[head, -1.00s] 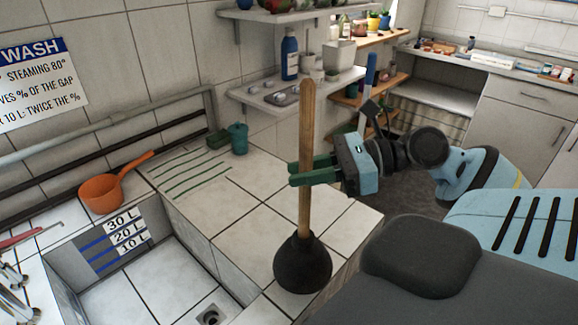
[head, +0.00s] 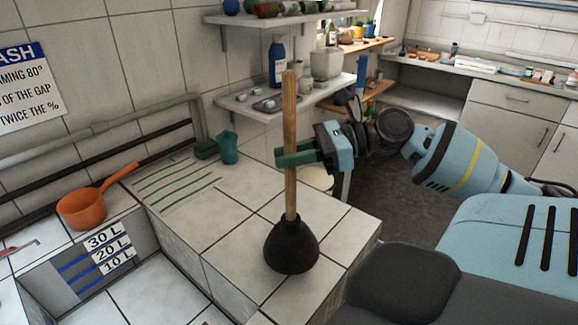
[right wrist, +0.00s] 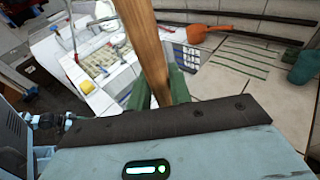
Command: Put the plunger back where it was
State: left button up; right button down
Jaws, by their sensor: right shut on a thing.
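The plunger (head: 290,190) has a long wooden handle and a black rubber cup (head: 291,246). It is upright over the tiled counter right of the sink basin; I cannot tell whether the cup touches the tiles. My right gripper (head: 289,156), with green fingers, is shut on the handle at mid-height, coming from the right. In the right wrist view the handle (right wrist: 147,45) rises between the green fingers (right wrist: 157,92). My left gripper is not in view.
The tiled sink basin (head: 150,295) with litre marks is at the left. An orange ladle (head: 82,210) lies on its ledge. Green lines (head: 175,182), a green sponge (head: 206,149) and a teal cup (head: 228,147) are on the counter behind. Shelves (head: 265,108) hang above.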

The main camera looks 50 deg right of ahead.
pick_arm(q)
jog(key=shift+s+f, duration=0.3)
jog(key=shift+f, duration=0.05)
pick_arm(e)
notch_tip(320, 180, down, 2)
jog(key=shift+f, duration=0.1)
jog(key=c, duration=1.3)
grip_release()
jog(key=shift+f, duration=0.1)
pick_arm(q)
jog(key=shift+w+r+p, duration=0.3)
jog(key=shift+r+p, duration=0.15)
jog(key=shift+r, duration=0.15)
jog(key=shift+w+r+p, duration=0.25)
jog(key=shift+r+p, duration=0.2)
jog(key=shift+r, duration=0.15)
pick_arm(e)
jog(key=v, duration=1.2)
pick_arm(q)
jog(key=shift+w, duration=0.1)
